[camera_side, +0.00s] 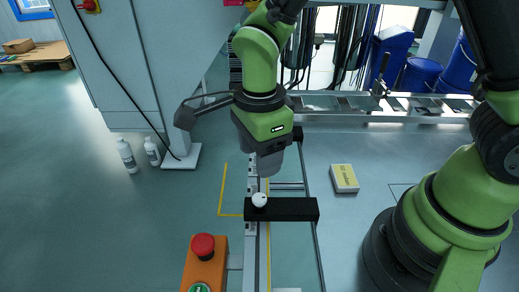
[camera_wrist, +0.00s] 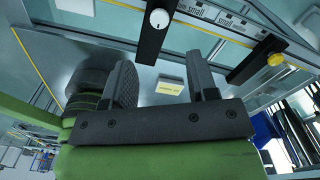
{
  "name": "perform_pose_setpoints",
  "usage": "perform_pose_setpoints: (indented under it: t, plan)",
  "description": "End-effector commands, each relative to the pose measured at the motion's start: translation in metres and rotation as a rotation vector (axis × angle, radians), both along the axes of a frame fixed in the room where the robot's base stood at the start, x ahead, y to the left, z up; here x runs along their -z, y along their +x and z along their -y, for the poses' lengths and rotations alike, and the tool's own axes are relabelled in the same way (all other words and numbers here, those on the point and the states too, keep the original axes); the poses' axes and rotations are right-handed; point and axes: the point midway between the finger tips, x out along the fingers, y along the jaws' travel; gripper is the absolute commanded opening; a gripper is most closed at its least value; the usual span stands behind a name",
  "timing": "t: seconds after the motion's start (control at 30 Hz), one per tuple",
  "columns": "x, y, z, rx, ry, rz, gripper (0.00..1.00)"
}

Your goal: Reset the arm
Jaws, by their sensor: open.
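My green arm reaches down from the top in the side view, with my gripper (camera_side: 267,170) pointing downward above the fixture. In the wrist view the two dark fingers of my gripper (camera_wrist: 160,62) stand wide apart, with nothing held between them. A black bar (camera_side: 290,209) with a white knob (camera_side: 260,200) lies just below and in front of the gripper. The wrist view also shows this bar (camera_wrist: 153,42) and its white knob (camera_wrist: 159,18), beyond the fingers. The gripper appears apart from the knob.
A yellow-and-white box (camera_side: 344,178) lies on the panel at right. A red button (camera_side: 203,246) on an orange housing stands at front left. The wrist view shows another black bar (camera_wrist: 250,62) with a yellow knob (camera_wrist: 276,59). White bottles (camera_side: 127,156) stand on the floor.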

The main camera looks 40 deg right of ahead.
Motion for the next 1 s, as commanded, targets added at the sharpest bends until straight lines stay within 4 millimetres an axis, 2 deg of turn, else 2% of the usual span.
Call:
perform_pose_setpoints:
  t: [0.27,0.37,0.47,0.6,0.7,0.83,1.0]
  plan:
    - [-0.005,0.000,0.002,-0.018,0.006,0.009,0.53]
    - [-0.023,0.000,0.008,-0.093,0.025,0.044,0.53]
    - [-0.055,-0.005,0.021,-0.242,0.049,0.114,0.53]
    - [-0.102,-0.024,0.045,-0.516,0.053,0.244,0.53]
    - [-0.129,-0.042,0.059,-0.718,0.022,0.342,0.53]
    - [-0.155,-0.071,0.075,-0.980,-0.061,0.466,0.53]
    - [-0.171,-0.104,0.086,-1.264,-0.208,0.581,0.53]
